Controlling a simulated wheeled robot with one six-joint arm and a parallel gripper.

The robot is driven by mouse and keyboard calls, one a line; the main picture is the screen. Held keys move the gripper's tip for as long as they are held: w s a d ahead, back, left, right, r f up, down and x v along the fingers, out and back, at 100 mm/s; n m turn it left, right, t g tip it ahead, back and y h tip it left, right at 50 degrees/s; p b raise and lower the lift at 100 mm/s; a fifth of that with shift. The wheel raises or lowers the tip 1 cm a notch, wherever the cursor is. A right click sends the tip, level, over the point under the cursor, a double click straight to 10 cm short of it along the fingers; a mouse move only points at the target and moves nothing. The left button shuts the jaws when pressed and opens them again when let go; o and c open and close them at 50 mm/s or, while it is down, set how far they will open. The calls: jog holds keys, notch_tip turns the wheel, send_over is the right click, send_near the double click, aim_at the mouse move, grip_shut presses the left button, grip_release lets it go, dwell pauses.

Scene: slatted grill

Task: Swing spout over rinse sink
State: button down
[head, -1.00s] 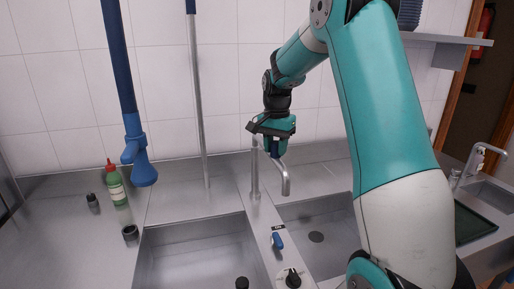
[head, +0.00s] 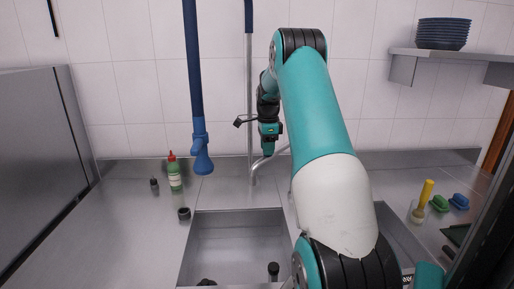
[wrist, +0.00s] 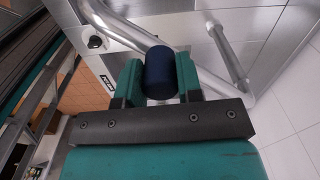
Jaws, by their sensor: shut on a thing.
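The metal spout (head: 262,161) rises behind the sinks and runs to the right until my arm hides its far part. In the wrist view the spout (wrist: 198,77) crosses slantwise beyond my fingers. My gripper (head: 269,151) is at the spout; in the wrist view my gripper (wrist: 159,88) is shut on a dark blue grip (wrist: 160,72), which appears to be on the spout. The left sink basin (head: 235,240) is open to view, and the right basin (head: 399,238) is partly hidden by my arm. I cannot tell which is the rinse sink.
A blue sprayer (head: 201,155) hangs left of the spout. A green bottle (head: 175,174) and a black cup (head: 184,213) stand on the left counter. A shelf (head: 430,55) holds dark plates. The left counter is mostly clear.

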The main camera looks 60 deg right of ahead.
jog(key=shift+w+d+r, duration=0.1)
jog(key=shift+w+d, duration=0.1)
dwell(0.3)
jog(key=c, duration=0.9)
grip_release()
jog(key=shift+w, duration=0.15)
jog(key=shift+o, duration=0.6)
notch_tip(320, 180, up, 17)
jog(key=b, duration=0.2)
jog(key=shift+r, duration=0.15)
